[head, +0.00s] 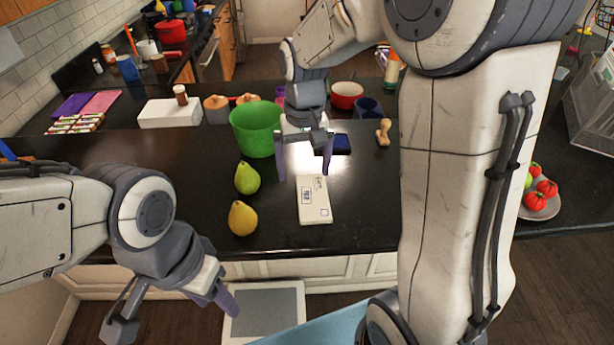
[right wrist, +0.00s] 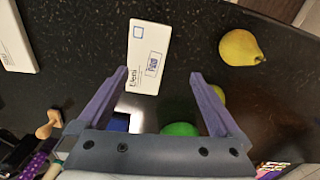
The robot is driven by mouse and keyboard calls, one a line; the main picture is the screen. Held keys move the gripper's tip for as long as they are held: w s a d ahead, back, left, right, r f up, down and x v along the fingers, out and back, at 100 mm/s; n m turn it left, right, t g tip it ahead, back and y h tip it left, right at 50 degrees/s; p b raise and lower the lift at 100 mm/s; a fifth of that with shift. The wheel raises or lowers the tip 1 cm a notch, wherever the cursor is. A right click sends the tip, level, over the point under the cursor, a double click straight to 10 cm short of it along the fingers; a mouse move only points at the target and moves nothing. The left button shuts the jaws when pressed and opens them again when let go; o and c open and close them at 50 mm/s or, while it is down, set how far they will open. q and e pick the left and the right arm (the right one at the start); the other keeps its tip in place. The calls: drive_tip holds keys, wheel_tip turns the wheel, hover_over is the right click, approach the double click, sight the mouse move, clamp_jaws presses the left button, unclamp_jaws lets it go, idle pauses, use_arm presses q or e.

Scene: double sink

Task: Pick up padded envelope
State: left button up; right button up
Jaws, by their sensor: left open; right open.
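The padded envelope (head: 314,203) is a flat white packet with printed marks, lying on the dark counter near its front edge. It also shows in the right wrist view (right wrist: 148,55), just ahead of the fingertips. My right gripper (head: 304,172) is open and empty, above the counter at the envelope's far end. In the right wrist view my right gripper (right wrist: 160,74) has its fingers spread, with the envelope's near end toward the left finger. My left gripper (head: 180,318) is open and empty, low in front of the counter at the left.
A green pear (head: 247,178) and a yellow pear (head: 242,218) lie left of the envelope. A green pot (head: 256,130), a dark blue pad (head: 342,144) and a wooden stamp (head: 383,132) stand behind. Another white flat thing (right wrist: 15,38) shows in the right wrist view.

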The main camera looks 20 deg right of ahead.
sight(313, 195)
drive_tip(key=shift+m, duration=0.6)
drive_tip(key=d+f, duration=0.1)
drive_tip(key=w+d+f, duration=0.1)
drive_tip(key=d+f+p, duration=0.1)
drive_tip(key=f, duration=0.1)
drive_tip(key=shift+w+f, duration=0.1)
drive_tip(key=shift+w, duration=0.3)
drive_tip(key=shift+f, duration=0.35)
wheel_tip(313, 195, down, 5)
drive_tip(key=p, duration=0.2)
drive_tip(key=shift+a+r+p, duration=0.1)
drive_tip(key=shift+r+p, duration=0.05)
drive_tip(key=shift+p, duration=0.25)
drive_tip(key=shift+f, duration=0.35)
drive_tip(key=c, duration=1)
drive_tip(key=shift+r, duration=0.1)
